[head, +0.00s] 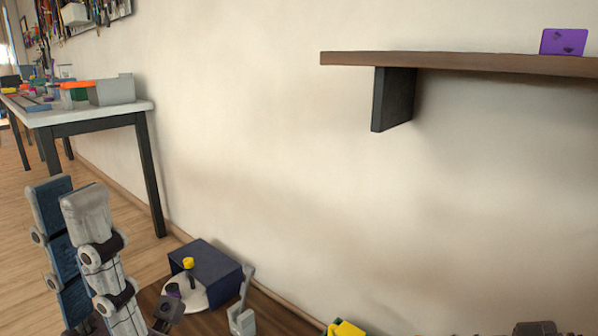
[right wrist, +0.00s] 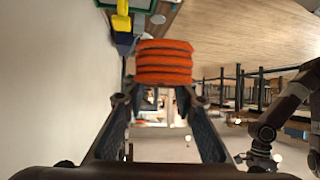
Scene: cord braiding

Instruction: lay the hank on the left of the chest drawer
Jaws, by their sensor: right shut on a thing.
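An orange coiled hank (right wrist: 164,62) with dark lines between its coils sits at the fingertips of my right gripper (right wrist: 160,98), which is shut on it. The hank does not clearly show in the head view. My left gripper (head: 205,312) is low in the head view, in front of a dark blue box (head: 215,268); whether its fingers are apart is unclear. I cannot tell whether this box is the chest drawer; no drawer front is clearly visible.
A white round stand (head: 194,295) with a yellow-topped piece (head: 188,263) is by the box. A yellow object (head: 345,328) is at the bottom edge. A wall shelf (head: 460,63) holds a purple box (head: 563,41). A white table (head: 125,108) stands at left.

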